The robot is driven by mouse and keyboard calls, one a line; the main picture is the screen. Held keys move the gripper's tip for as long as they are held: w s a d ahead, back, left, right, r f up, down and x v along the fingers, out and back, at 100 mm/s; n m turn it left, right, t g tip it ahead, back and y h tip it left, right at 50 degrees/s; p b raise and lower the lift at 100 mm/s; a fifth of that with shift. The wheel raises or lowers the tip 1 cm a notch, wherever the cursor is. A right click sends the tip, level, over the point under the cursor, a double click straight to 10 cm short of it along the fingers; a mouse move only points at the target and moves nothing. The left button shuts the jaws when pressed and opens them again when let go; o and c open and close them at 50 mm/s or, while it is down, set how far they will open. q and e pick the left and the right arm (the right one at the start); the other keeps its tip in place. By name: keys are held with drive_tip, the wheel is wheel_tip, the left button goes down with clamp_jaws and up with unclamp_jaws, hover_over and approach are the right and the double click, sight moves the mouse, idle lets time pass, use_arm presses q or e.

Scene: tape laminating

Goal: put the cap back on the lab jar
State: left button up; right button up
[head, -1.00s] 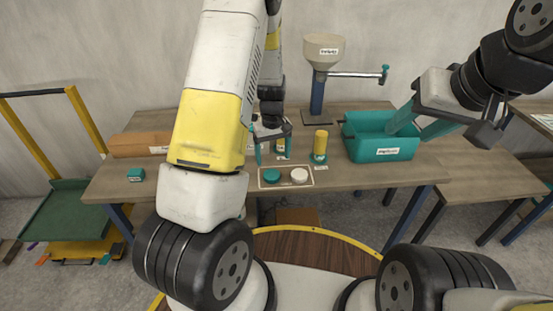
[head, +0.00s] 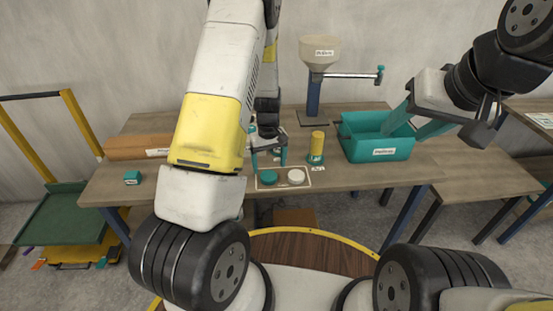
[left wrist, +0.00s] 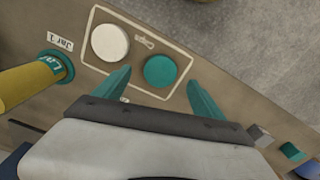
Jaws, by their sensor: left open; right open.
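The lab jar, a yellow cylinder (head: 318,140) with a teal labelled base, stands upright on the table behind the mat. It also shows at the left of the left wrist view (left wrist: 28,84). A teal cap (head: 268,177) and a white cap (head: 296,176) lie side by side on an outlined mat (head: 307,185). My left gripper (head: 268,165) is open and empty above the teal cap. In the left wrist view the teal cap (left wrist: 160,71) lies between and just beyond the fingertips. My right gripper (head: 418,122) is open near the teal bin.
The teal bin (head: 384,153) stands right of the jar. A funnel stand (head: 313,100) is behind. A brown roll (head: 138,146) and small teal block (head: 132,177) are on the left. A second jar behind my left gripper is mostly hidden. The table's front edge is close to the mat.

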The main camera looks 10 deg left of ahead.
sight(269, 176)
use_arm(q)
drive_tip(key=f, duration=0.5)
drive_tip(key=shift+w+a, duration=0.2)
drive_tip(key=c, duration=1.4)
